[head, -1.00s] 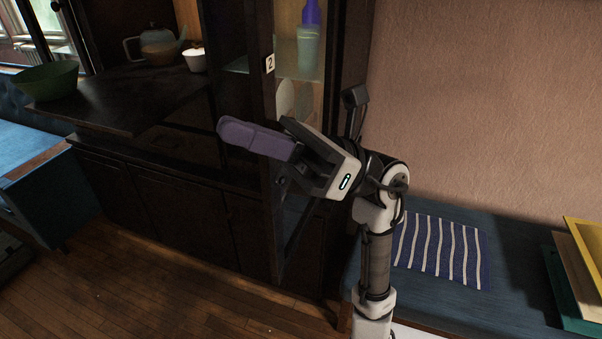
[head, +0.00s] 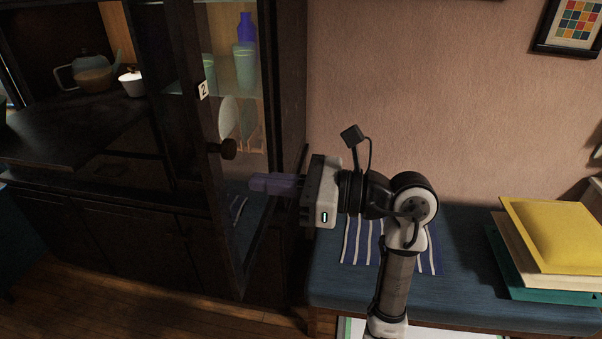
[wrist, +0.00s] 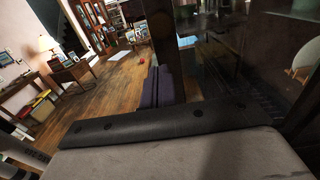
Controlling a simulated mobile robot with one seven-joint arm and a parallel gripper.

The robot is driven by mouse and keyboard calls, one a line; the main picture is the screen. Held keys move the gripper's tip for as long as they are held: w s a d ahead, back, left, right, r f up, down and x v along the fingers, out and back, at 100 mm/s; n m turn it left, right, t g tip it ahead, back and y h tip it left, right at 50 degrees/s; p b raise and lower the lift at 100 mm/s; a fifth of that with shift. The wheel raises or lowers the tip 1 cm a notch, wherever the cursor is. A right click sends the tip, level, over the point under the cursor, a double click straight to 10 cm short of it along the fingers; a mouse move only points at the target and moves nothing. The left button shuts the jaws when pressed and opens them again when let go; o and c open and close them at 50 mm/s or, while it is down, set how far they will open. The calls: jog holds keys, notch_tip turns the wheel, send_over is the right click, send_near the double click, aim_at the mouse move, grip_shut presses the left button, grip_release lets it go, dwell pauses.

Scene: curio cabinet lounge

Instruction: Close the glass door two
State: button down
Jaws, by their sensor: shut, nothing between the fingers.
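Glass door two (head: 208,155), a dark-framed pane with a white "2" label (head: 203,90) and a dark round knob (head: 229,149), stands open, swung out from the cabinet. In the wrist view the fingers (wrist: 161,87) show beside a dark upright frame piece.
A blue bench (head: 470,270) with a striped cloth (head: 365,245) and stacked cushions, a yellow one (head: 560,235) on top, is at the right. A teapot (head: 92,75) and a white lidded pot (head: 131,82) stand in the cabinet at the left. Wooden floor is open in the wrist view.

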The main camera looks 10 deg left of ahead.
aim_at(214, 177)
jog(key=a+p, duration=0.2)
jog(key=a, duration=0.3)
jog(key=shift+a, duration=0.35)
jog(key=shift+w, duration=0.1)
